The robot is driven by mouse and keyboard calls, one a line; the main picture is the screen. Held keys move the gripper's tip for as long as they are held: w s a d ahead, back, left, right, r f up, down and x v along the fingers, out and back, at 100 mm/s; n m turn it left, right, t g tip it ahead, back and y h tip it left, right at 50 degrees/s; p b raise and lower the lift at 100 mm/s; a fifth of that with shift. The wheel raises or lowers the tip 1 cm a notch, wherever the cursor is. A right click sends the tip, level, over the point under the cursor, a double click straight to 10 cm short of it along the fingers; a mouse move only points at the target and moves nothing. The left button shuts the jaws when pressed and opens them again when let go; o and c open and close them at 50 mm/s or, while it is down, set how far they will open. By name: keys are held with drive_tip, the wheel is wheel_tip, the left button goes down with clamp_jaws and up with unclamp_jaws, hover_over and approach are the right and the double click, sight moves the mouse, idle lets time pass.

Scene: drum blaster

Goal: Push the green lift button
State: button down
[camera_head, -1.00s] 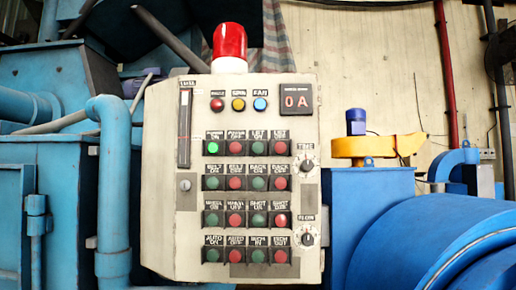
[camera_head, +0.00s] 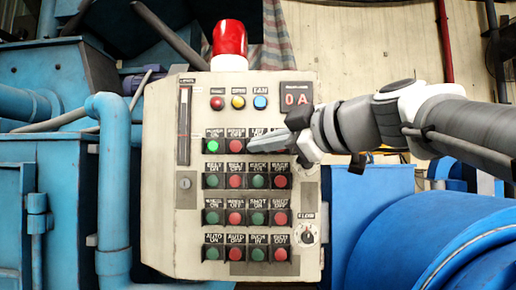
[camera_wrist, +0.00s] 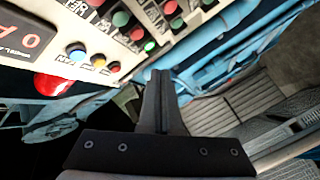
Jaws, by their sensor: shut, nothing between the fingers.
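The grey control panel (camera_head: 160,220) faces me with rows of green and red buttons. The third button of the top row, a green button (camera_wrist: 121,18) in the wrist view, had a label that looked like LIFT, though small and blurred. In the head view my gripper (camera_head: 278,143) comes in from the right. It is shut and empty, its tip in front of the right half of the top row, hiding part of that area. Whether it touches the panel cannot be told. In the wrist view the fingertips (camera_wrist: 160,74) point below the lit green button (camera_wrist: 150,46).
A red beacon (camera_head: 229,40) stands on top of the panel. Red, yellow and blue lamps and a display (camera_head: 296,95) sit above the buttons. A dial (camera_head: 308,236) is at the lower right. Blue pipes (camera_head: 112,190) and a blue drum (camera_head: 430,240) flank the panel.

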drive_tip(key=shift+r, duration=0.2)
drive_tip(key=shift+w, duration=0.1)
drive_tip(key=w+p, duration=0.3)
drive_tip(key=w, duration=0.5)
drive_tip(key=shift+w+d, duration=0.15)
drive_tip(key=shift+w, duration=0.2)
idle(1.9)
drive_tip(key=shift+w, duration=0.4)
